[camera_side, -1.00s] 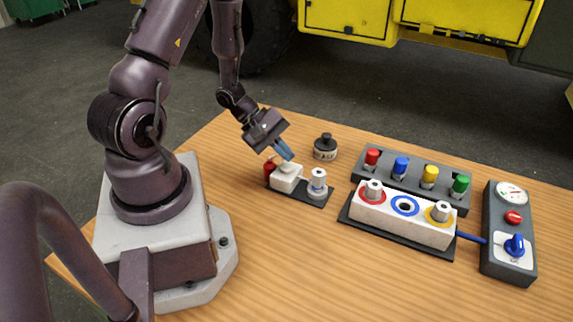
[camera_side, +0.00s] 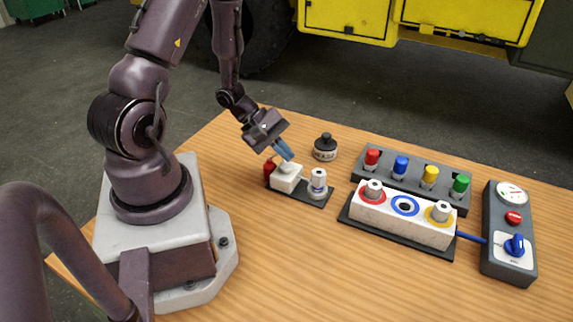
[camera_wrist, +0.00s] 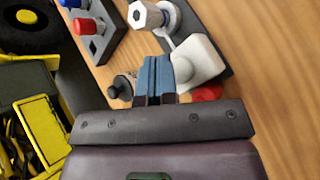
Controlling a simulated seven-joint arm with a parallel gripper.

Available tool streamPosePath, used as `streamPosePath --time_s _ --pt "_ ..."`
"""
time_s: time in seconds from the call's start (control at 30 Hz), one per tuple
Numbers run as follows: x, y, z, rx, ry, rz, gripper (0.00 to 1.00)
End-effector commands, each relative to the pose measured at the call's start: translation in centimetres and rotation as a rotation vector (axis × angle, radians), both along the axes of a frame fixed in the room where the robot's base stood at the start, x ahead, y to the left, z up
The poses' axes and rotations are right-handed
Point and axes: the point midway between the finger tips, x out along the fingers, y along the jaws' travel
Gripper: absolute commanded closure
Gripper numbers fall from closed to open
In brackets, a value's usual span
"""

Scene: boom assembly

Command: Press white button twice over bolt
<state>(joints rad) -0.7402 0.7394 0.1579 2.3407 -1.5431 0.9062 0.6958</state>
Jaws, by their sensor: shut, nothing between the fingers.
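A small dark base (camera_side: 308,198) carries a white block with a round white button (camera_side: 287,169), and a pale hex-headed bolt (camera_side: 318,178) with a blue band stands upright at its right end. In the wrist view the white button (camera_wrist: 183,69) and the bolt (camera_wrist: 146,15) also show. My gripper (camera_side: 288,157) is shut and empty, its blue fingers tilted down over the white block. The fingertips are at or just above the button; I cannot tell if they touch. In the wrist view the blue fingers (camera_wrist: 154,64) are together beside the button.
A red part (camera_side: 269,170) stands at the base's left end. A dark-capped jar (camera_side: 325,148) is behind. To the right are a white block (camera_side: 382,213) with coloured rings, a rack (camera_side: 416,184) with coloured-topped pieces, and a gauge box (camera_side: 497,252). The front table is clear.

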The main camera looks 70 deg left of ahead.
Motion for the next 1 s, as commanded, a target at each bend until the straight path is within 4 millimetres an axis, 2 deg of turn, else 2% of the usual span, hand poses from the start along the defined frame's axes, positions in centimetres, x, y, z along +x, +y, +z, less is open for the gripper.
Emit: streamPosePath --time_s 1.0 --pt "0.02 -0.01 -0.86 0.000 0.000 0.000 1.00"
